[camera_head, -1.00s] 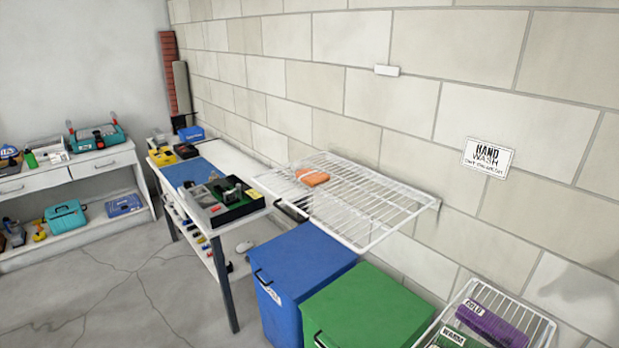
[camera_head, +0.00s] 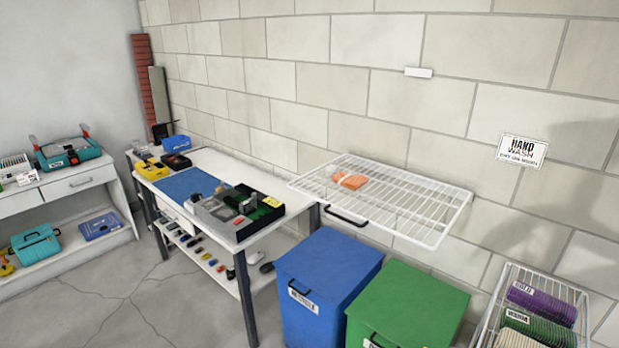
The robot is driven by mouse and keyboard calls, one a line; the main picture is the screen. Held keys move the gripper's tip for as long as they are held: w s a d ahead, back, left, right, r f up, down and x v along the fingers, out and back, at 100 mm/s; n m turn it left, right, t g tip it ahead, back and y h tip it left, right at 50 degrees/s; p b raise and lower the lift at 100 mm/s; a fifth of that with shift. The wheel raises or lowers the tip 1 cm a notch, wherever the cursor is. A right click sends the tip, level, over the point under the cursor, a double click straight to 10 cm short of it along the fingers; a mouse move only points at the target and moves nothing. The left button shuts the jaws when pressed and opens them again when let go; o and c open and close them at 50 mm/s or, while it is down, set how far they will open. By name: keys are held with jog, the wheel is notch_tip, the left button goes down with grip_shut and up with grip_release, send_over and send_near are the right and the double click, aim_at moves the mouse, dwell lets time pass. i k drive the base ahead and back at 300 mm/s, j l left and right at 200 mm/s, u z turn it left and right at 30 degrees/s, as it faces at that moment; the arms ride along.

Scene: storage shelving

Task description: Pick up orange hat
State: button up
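A small orange folded item (camera_head: 353,181), which looks like the orange hat, lies on the white wire shelf (camera_head: 420,226) on the block wall. It sits toward the shelf's far left part, with another small orange piece just behind it or part of it; I cannot tell which. My gripper is not in this view.
A blue bin (camera_head: 330,262) and a green bin (camera_head: 408,302) stand below the shelf. A workbench (camera_head: 262,226) with a tool tray (camera_head: 236,208) is left of it. A wire basket (camera_head: 577,291) with purple and green items is at lower right. Open floor (camera_head: 150,305) lies at lower left.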

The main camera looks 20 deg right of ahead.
aim_at(352, 182)
jog(key=i+j+u, duration=0.15)
jog(key=i, duration=0.4)
jog(key=i+j+u, duration=0.1)
jog(key=i, duration=0.45)
jog(key=i+j+u, duration=0.15)
jog(key=i, duration=0.4)
jog(key=i+l+u, duration=0.1)
jog(key=i, duration=0.25)
jog(key=i+l, duration=0.25)
jog(key=i+u, duration=0.05)
